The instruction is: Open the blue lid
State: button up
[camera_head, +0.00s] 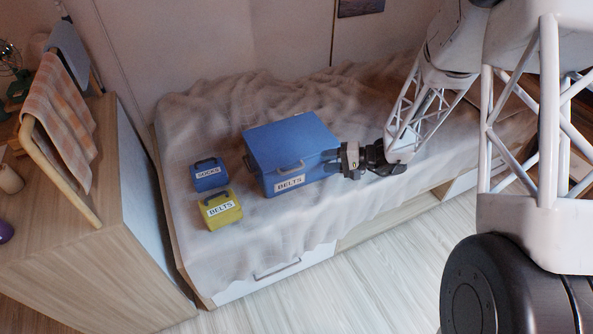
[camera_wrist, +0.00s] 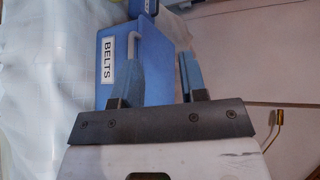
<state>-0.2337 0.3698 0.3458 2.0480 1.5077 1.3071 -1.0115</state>
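A large blue box (camera_head: 312,177) labelled BELTS sits on the bed. My gripper (camera_head: 343,160) is at the right end of the box, close to the lid's edge. In the wrist view, the fingers of my gripper (camera_wrist: 161,58) stand apart with a gap between them. The blue box (camera_wrist: 110,85) shows behind the left finger, with its label and a pale handle. I cannot tell whether a finger touches the box.
A small blue box (camera_head: 208,174) labelled SOCKS and a small yellow box (camera_head: 222,210) labelled BELTS stand left of the large box. A wooden cabinet (camera_head: 80,215) stands at the far left. The rumpled bed cover (camera_head: 215,115) is clear behind the boxes.

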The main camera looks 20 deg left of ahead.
aim_at(296, 170)
jog(key=w+a+f+m+t+y, duration=0.1)
jog(key=w+a+f+t, duration=0.1)
jog(key=f, duration=0.9)
jog(key=shift+w+a+f+m+t+y, duration=0.15)
jog(key=shift+w+a+m+t+y, duration=0.15)
jog(key=shift+w+a, duration=0.7)
jog(key=shift+s+a, duration=0.1)
jog(key=shift+a, duration=0.1)
jog(key=shift+a+f, duration=0.15)
jog(key=shift+a, duration=1.1)
jog(key=shift+a+f, duration=0.2)
jog(key=shift+a, duration=1.05)
jog(key=shift+a+f, duration=0.15)
jog(key=shift+a, duration=1.1)
grip_shut()
